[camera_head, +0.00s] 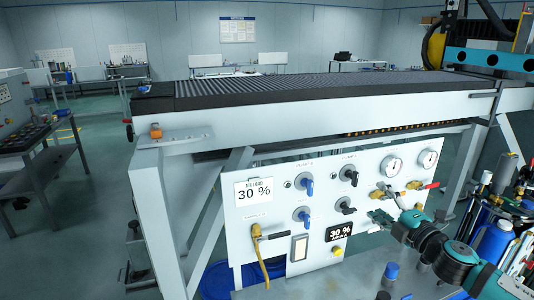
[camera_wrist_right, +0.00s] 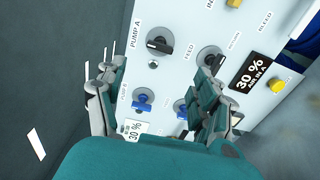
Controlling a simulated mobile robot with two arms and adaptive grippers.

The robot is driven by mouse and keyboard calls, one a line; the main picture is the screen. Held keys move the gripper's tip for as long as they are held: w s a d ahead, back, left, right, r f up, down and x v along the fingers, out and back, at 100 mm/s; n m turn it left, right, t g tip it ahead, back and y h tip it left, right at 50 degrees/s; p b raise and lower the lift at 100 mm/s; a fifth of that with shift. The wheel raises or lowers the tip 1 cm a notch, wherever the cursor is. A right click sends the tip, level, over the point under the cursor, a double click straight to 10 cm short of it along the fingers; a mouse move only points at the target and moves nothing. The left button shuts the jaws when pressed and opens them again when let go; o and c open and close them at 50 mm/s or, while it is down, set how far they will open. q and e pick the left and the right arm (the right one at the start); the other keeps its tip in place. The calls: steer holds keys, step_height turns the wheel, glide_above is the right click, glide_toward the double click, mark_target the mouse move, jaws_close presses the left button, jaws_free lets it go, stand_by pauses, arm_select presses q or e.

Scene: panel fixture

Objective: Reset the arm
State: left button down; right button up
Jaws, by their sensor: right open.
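My right arm (camera_head: 462,262) comes in from the lower right in the head view. Its gripper (camera_head: 378,215) is in front of the white panel (camera_head: 285,235), right of the black knobs. In the right wrist view the two fingers of my right gripper (camera_wrist_right: 158,85) are spread apart with nothing held between them. The panel face shows behind them, with a black knob (camera_wrist_right: 159,45) and a blue knob (camera_wrist_right: 142,102) in the gap. Whether a fingertip touches the panel I cannot tell. My left gripper is not in view.
Bottles and tools (camera_head: 492,235) crowd the right.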

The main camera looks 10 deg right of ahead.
steer(key=s+a+f+m+g+h, duration=0.2)
steer(key=s+a+f+m+g, duration=0.35)
steer(key=f, duration=0.55)
steer(key=s+a+f+m+g+h, duration=0.2)
steer(key=s+a+f+m, duration=0.2)
steer(key=s+f+m, duration=0.45)
steer(key=s+a+f+m+g+y, duration=0.2)
steer(key=s+a+f+g, duration=0.2)
steer(key=s+a, duration=0.4)
steer(key=s+a+f+m+g+y, duration=0.1)
steer(key=s+a+f+g, duration=0.25)
steer(key=s+a, duration=0.45)
steer(key=s+d+f+g+b, duration=0.1)
steer(key=s+f, duration=0.1)
steer(key=f, duration=1.3)
steer(key=s+d+f+b, duration=0.1)
steer(key=s+d+f, duration=0.1)
steer(key=f, duration=1.3)
steer(key=s+d+f+g, duration=0.1)
steer(key=s+d+f, duration=0.1)
steer(key=s+f, duration=1.3)
steer(key=shift+s+d+b, duration=0.3)
steer(key=shift+s+d, duration=0.05)
steer(key=shift+s, duration=0.05)
